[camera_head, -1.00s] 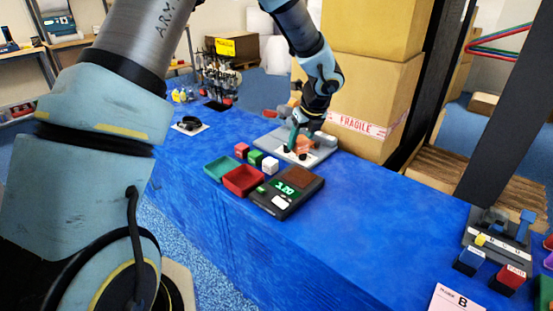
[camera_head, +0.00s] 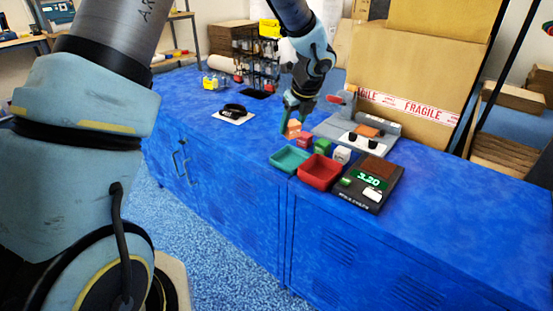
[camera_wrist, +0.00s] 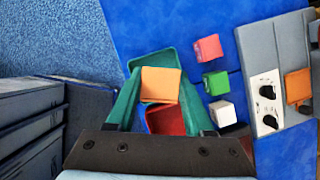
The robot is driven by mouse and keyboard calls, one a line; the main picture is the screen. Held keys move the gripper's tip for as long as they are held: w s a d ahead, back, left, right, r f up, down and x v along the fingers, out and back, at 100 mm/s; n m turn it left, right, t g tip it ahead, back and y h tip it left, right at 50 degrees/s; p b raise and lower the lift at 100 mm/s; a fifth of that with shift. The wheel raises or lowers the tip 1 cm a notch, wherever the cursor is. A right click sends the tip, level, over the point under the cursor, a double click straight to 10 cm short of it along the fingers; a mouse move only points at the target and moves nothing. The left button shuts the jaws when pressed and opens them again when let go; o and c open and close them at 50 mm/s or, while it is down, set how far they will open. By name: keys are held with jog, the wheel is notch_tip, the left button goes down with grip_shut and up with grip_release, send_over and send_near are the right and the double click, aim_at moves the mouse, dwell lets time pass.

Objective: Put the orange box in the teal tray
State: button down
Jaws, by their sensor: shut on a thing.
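My gripper (camera_head: 290,114) is shut on the orange box (camera_head: 293,130) and holds it above the table, just behind the teal tray in the head view. In the wrist view the orange box (camera_wrist: 160,86) sits between my teal fingers, in front of the teal tray (camera_wrist: 152,61) and partly covering it. The teal tray (camera_head: 289,160) stands on the blue table at the left of the red tray and looks empty in the head view. The gap between box and tray is hard to judge.
A red tray (camera_head: 319,173) adjoins the teal one. Behind them stand a red box (camera_head: 304,140), a green box (camera_head: 322,146) and a white box (camera_head: 342,154). A scale (camera_head: 374,188) is at right. A grey device (camera_head: 390,128) bears another orange piece (camera_head: 367,131).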

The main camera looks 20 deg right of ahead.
aim_at(288, 159)
notch_tip(288, 159, down, 9)
jog(key=shift+f, duration=0.1)
dwell(0.3)
jog(key=shift+f, duration=0.1)
jog(key=c, duration=0.6)
grip_release()
jog(key=shift+r, duration=0.25)
jog(key=v, duration=1.1)
jog(key=shift+s+r, duration=0.15)
jog(key=shift+r, duration=0.25)
